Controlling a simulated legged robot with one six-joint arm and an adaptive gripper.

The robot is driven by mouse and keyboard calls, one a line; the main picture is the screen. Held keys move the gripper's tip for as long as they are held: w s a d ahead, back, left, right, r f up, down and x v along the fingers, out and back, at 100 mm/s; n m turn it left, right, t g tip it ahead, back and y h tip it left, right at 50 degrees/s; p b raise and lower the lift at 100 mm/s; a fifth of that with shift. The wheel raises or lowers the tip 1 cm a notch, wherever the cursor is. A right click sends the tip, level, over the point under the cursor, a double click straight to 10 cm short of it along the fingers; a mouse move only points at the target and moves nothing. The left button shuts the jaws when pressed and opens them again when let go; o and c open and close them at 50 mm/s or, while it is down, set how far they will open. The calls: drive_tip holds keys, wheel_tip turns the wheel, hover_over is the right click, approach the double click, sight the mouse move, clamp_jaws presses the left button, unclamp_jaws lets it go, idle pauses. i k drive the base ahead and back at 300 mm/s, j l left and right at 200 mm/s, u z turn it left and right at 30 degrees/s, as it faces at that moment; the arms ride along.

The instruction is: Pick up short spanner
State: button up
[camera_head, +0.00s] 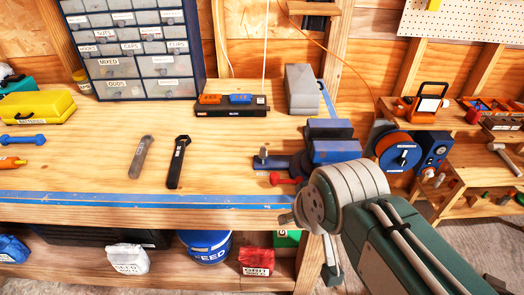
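Two spanner-like tools lie apart on the wooden bench top, left of its middle. The grey one (141,157) looks a little shorter than the black one (178,162) to its right. Both slant slightly and carry small labels I cannot read. My arm (345,195) comes in from the lower right, and its rounded joint is at the bench's front right corner. Small grey parts at its end show below and left of this joint, well right of both tools. I cannot make out whether the fingers are open or shut.
A blue vise (331,142) stands at the bench's right end. A black tray (231,107) and a drawer cabinet (135,45) are behind the tools. A yellow case (37,107) and a blue-handled tool (22,140) lie at left. Bench space around the spanners is clear.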

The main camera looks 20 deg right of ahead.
sight(134, 171)
drive_tip(key=i+j+z, duration=0.15)
drive_tip(key=j, duration=0.45)
drive_tip(key=i+j+z, duration=0.1)
drive_tip(key=j, duration=0.5)
drive_tip(key=i+j+z, duration=0.15)
drive_tip(key=j, duration=0.45)
drive_tip(key=j+z, duration=0.1)
drive_tip(key=j, duration=0.5)
